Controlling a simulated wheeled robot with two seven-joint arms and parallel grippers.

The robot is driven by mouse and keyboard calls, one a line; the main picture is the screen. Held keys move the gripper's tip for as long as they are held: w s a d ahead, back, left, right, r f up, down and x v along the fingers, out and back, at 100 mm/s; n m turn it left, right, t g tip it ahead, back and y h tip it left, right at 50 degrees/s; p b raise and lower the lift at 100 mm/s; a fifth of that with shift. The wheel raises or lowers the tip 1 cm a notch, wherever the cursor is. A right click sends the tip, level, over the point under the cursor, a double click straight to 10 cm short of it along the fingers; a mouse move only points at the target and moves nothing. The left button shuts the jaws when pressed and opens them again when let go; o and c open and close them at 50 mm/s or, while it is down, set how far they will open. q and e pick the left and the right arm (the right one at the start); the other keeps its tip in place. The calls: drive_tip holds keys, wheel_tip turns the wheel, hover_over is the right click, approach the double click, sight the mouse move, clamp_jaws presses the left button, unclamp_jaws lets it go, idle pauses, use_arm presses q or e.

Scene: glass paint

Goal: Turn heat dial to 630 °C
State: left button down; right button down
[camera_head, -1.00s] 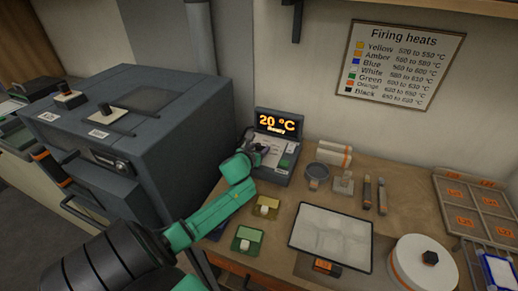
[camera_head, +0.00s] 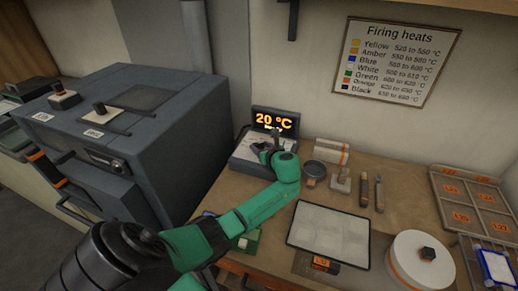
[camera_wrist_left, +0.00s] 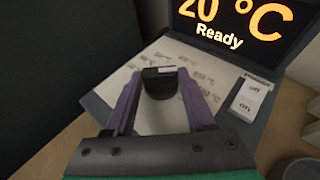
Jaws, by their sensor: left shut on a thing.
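The heat controller (camera_head: 245,152) is a grey sloped box at the back left of the bench. Its display (camera_head: 274,121) reads 20 °C in orange, with "Ready" below it in the wrist view (camera_wrist_left: 238,22). My left gripper (camera_head: 268,152) is over the controller's white face. In the left wrist view, its purple fingers (camera_wrist_left: 158,82) are on either side of a black dial knob (camera_wrist_left: 159,88) and shut on it. Marks printed around the dial are too blurred to read. My right gripper is in neither view.
The dark kiln (camera_head: 150,130) stands left of the bench. A Firing heats chart (camera_head: 395,62) hangs on the wall. A white-topped tray (camera_head: 328,238) and small tools lie to the right.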

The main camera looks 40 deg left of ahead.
use_arm(q)
drive_tip(key=shift+w+d+f+n+g+y+b, duration=0.15)
drive_tip(key=shift+n+g+y+b, duration=0.1)
drive_tip(key=shift+n+g+b, duration=0.3)
drive_tip(key=shift+w+a+n+g+y+b, duration=0.1)
drive_tip(key=shift+n+g+y+b, duration=0.15)
drive_tip(key=shift+n+g+b, duration=0.25)
drive_tip(key=shift+w+n+g+b, duration=0.1)
drive_tip(key=shift+n+g+b, duration=0.5)
drive_tip(key=shift+g, duration=0.25)
drive_tip(key=shift+d, duration=0.1)
drive_tip(key=shift+c, duration=1.2)
unclamp_jaws()
drive_tip(key=b+v, duration=0.2)
drive_tip(key=v, duration=1.2)
drive_tip(key=shift+d, duration=0.3)
